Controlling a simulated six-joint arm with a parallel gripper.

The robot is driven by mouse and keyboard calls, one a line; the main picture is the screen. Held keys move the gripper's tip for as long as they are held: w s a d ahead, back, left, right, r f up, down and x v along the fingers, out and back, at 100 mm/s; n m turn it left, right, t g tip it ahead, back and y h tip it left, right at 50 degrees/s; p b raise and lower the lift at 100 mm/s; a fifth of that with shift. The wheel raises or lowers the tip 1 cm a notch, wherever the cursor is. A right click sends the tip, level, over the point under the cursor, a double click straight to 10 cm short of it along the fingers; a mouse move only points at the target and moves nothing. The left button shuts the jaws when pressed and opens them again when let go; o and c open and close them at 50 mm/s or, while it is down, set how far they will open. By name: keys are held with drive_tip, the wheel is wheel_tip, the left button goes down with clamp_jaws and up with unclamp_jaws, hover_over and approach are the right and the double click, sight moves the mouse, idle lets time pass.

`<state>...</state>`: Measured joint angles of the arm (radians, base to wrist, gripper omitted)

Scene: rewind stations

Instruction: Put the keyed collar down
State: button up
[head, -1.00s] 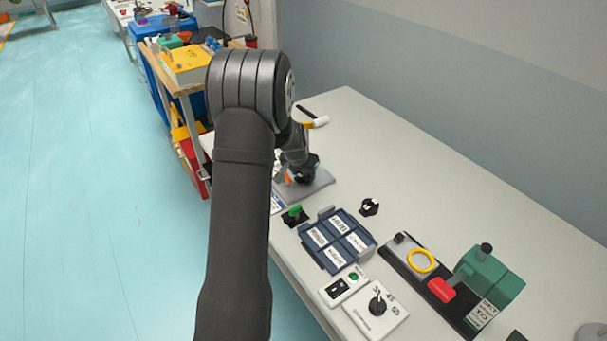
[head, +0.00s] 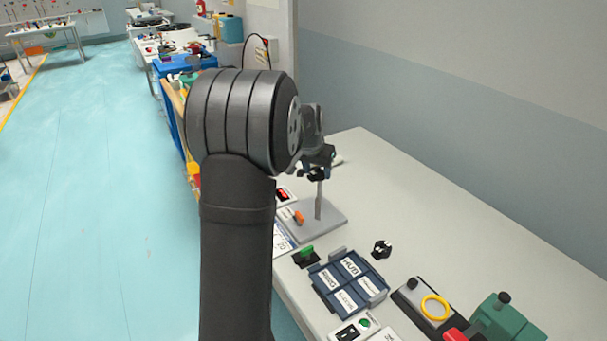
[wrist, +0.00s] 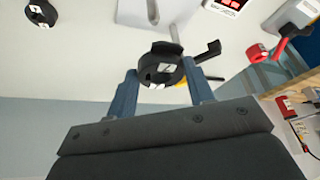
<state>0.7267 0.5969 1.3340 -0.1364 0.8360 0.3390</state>
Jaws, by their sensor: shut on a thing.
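The keyed collar (wrist: 176,74) is a black ring with white marks and a projecting part. It sits between the two blue-grey fingers of my gripper (wrist: 161,80) in the wrist view. In the head view my gripper (head: 317,172) holds the dark collar (head: 315,175) at the upper end of an upright grey post (head: 319,200). The post stands on a grey base plate (head: 329,220). I cannot tell whether the collar is around the post or just above it. An orange piece (head: 298,217) is at the plate's left side.
A second black collar-like part (head: 381,248) lies on the white table (head: 440,240); it also shows in the wrist view (wrist: 42,12). A blue compartment tray (head: 348,284), a green-handled part (head: 305,256) and a yellow ring (head: 435,307) are nearer.

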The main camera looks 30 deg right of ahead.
drive_tip(key=w+a+f+n+t+y, duration=0.1)
drive_tip(key=w+a+f+n, duration=0.2)
drive_tip(key=a, duration=0.5)
drive_tip(key=w+a+f+n, duration=0.1)
drive_tip(key=w+a+f, duration=0.1)
drive_tip(key=a+f, duration=0.5)
drive_tip(key=w+a+f+n+t+y, duration=0.1)
drive_tip(key=w+a+f+n, duration=0.15)
drive_tip(key=a, duration=0.65)
drive_tip(key=s+a+f+n, duration=0.1)
drive_tip(key=s+a+f, duration=0.1)
drive_tip(key=a, duration=0.5)
drive_tip(key=s+a+f+n+y, duration=0.1)
drive_tip(key=s+a+f+n, duration=0.1)
drive_tip(key=a+f, duration=0.2)
drive_tip(key=s+a+f+n, duration=0.2)
drive_tip(key=a+f, duration=0.2)
drive_tip(key=a, duration=0.5)
drive_tip(key=shift+a+y, duration=0.3)
drive_tip(key=shift+a, duration=0.1)
